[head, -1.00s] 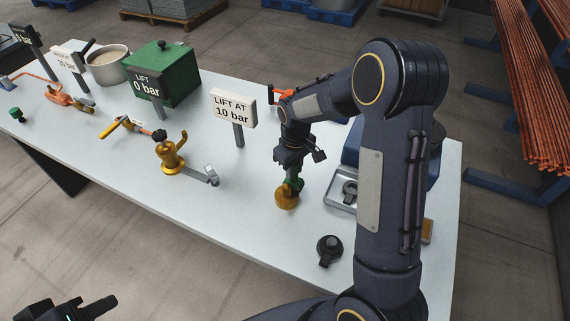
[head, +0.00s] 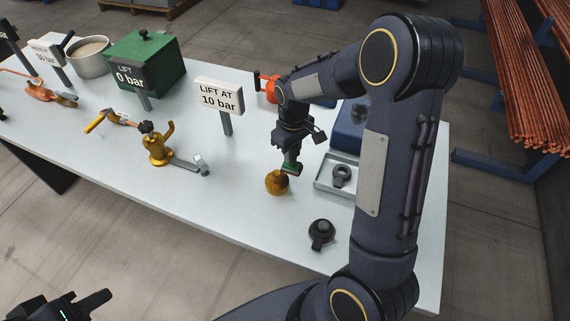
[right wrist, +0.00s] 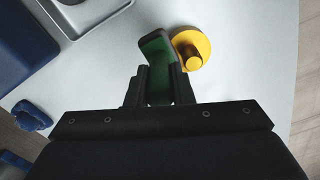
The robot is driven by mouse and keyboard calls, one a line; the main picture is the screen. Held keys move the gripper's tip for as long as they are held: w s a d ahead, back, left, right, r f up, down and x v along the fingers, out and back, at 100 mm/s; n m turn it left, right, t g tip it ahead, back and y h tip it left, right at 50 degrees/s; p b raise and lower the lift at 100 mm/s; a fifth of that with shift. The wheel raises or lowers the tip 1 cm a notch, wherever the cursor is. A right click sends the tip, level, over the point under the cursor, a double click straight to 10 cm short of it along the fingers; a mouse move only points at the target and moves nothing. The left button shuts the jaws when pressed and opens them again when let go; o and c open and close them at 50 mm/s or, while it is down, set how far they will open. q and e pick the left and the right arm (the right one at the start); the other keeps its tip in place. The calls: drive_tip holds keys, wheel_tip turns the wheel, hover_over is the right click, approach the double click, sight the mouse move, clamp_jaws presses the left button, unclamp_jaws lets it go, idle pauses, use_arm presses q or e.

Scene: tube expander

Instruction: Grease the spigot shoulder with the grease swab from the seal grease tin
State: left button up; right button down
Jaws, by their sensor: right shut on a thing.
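My right gripper (head: 291,160) is shut on a green-handled tool (right wrist: 155,52), which I take to be the grease swab. Its green part shows below the jaws in the head view (head: 293,166). In the right wrist view its end is bent and dark-edged, close to a round brass-yellow piece (right wrist: 190,46) with a central stub. This piece stands on the table in the head view (head: 277,183) and may be the spigot; I cannot tell whether the tool touches it. I cannot single out the grease tin. My left gripper (head: 108,296) is at the bottom left, off the table, its jaw opening unclear.
A black knobbed piece (head: 321,235) stands near the front edge. A grey tray (head: 325,184) with a dark ring part lies right of my gripper. A brass fitting (head: 158,150), a "LIFT AT 10 bar" sign (head: 218,97) and a green box (head: 145,66) stand left.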

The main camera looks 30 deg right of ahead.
wheel_tip(320, 180, up, 5)
drive_tip(key=p, duration=0.3)
drive_tip(key=shift+p, duration=0.4)
